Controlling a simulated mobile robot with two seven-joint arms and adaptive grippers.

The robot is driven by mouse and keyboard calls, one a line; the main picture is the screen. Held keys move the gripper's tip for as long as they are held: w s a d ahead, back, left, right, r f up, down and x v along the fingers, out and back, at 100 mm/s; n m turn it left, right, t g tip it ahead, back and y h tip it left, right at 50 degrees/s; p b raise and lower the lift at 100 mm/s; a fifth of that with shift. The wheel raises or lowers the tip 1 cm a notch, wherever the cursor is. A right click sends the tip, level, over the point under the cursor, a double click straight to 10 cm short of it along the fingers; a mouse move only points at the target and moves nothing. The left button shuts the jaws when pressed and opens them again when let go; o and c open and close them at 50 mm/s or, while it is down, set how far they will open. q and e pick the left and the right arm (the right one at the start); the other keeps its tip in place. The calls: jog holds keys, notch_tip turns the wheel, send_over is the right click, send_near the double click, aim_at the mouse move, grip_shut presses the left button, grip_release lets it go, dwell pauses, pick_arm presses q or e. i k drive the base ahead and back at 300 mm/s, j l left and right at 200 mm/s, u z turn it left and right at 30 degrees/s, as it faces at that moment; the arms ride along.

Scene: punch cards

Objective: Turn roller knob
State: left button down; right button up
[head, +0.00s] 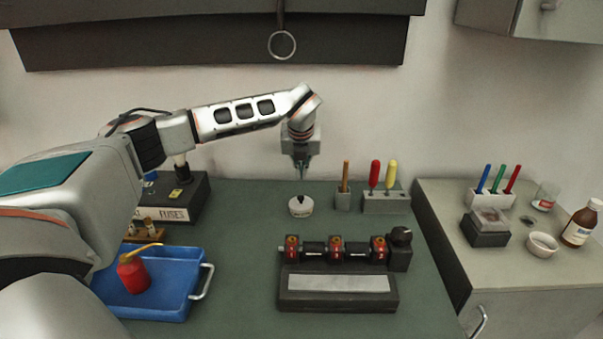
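A roller device (335,250) with a dark shaft and several red rollers lies on the green bench. A black knob (401,236) sits on the block at its right end. A pale strip (338,283) runs along the device's dark base. My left gripper (301,174) points down, behind and left of the knob, and touches nothing that I can make out. Its fingers look close together, but their gap is too small to judge. Below it stands a small white round container (301,208) with a dark top. My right gripper is out of view.
A blue tray (195,311) with a red oil can (134,273) is at the left. A dark fuses box (185,197) stands behind it. A tool holder (386,203) with screwdrivers stands at the back. Green bench (240,250) is clear between tray and device.

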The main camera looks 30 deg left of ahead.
aim_at(402, 236)
jog(key=k+l, duration=0.8)
jog(key=k, duration=0.05)
